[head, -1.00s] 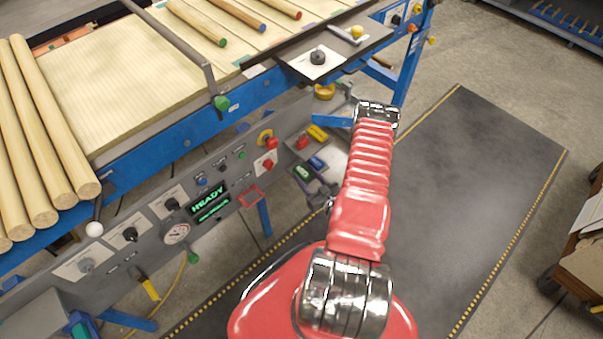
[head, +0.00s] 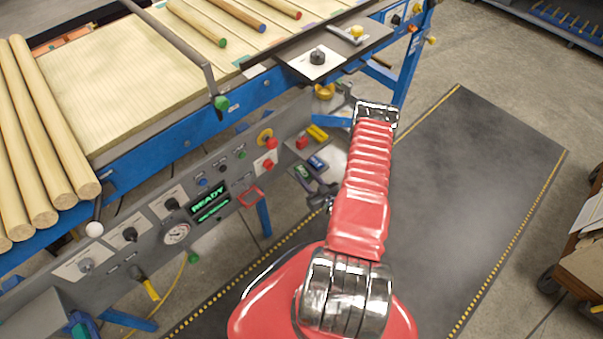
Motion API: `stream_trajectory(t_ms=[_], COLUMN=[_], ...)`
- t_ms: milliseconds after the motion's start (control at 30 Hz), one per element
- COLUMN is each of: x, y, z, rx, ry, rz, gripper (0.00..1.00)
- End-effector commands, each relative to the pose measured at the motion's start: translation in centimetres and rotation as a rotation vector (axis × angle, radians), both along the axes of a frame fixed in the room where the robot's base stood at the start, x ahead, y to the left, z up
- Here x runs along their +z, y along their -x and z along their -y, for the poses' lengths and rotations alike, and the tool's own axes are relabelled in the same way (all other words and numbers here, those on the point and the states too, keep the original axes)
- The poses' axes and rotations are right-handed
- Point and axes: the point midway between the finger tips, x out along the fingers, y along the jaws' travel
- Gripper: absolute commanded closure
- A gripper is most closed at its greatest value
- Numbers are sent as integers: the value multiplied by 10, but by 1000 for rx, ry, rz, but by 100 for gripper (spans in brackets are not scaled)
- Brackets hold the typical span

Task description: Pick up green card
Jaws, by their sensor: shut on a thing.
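The green card (head: 303,172) is small in the head view, at the near left end of the small grey tray beside the control panel. My gripper (head: 314,188) is at the left of my red arm, dark and partly hidden by it. Its fingers reach to the green card and are shut on it. Whether the card is clear of the tray is too small to tell.
A blue card (head: 318,163), a red block (head: 302,142) and a yellow block (head: 318,132) sit close by on the tray. The grey control panel (head: 225,180), with knobs and a READY display, stands to the left. Wooden rods (head: 40,130) lie on the line above.

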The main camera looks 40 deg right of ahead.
Motion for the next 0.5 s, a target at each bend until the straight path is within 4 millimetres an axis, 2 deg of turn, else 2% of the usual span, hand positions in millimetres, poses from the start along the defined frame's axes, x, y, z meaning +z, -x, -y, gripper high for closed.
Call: stream_trajectory(t_ms=[100,500], x=[0,6], y=[0,0], z=[0,0], rx=[0,0], ry=[0,0], rz=[0,0], gripper=[90,90])
